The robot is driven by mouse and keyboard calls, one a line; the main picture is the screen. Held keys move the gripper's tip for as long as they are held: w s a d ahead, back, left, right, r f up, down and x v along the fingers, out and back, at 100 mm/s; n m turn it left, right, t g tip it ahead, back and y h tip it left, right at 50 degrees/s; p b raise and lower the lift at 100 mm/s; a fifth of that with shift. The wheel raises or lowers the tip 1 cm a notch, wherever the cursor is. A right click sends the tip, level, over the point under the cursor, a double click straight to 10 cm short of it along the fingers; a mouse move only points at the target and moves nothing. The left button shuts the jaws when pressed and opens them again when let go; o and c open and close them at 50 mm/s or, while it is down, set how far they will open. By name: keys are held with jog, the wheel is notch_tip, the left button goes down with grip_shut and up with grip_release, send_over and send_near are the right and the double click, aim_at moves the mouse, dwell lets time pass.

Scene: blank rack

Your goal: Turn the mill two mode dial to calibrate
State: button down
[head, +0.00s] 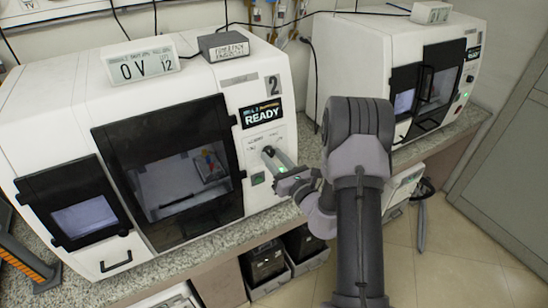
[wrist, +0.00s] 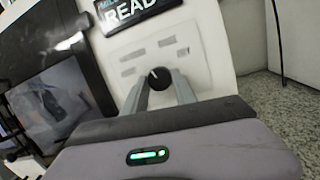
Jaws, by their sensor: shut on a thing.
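Mill two is the white machine (head: 85,95) with a "2" and a "READY" display (head: 262,114) on its front. Its mode dial (wrist: 159,77) is a round black knob with a light pointer mark, on a pale panel below the display. Small labels surround it, too blurred to read. The pointer appears to point up and slightly left in the wrist view. My gripper (head: 271,155) reaches the panel from the right, and its two grey fingers (wrist: 160,86) are shut on the dial from both sides.
A green-lit button (head: 258,178) sits just below the dial, close to my gripper. The dark mill window (head: 140,130) is to the left. A second white machine (head: 360,55) stands to the right on the same speckled counter (head: 225,232). Bins (head: 303,243) sit below.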

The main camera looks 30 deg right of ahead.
dwell(0.3)
jog(key=c, duration=1)
grip_release()
jog(key=s, duration=0.5)
jog(key=s+d+f+b, duration=0.1)
jog(key=s, duration=1.1)
jog(key=shift+s+d+f+b, duration=0.15)
jog(key=shift+d+f+b, duration=0.15)
jog(key=shift+b, duration=0.1)
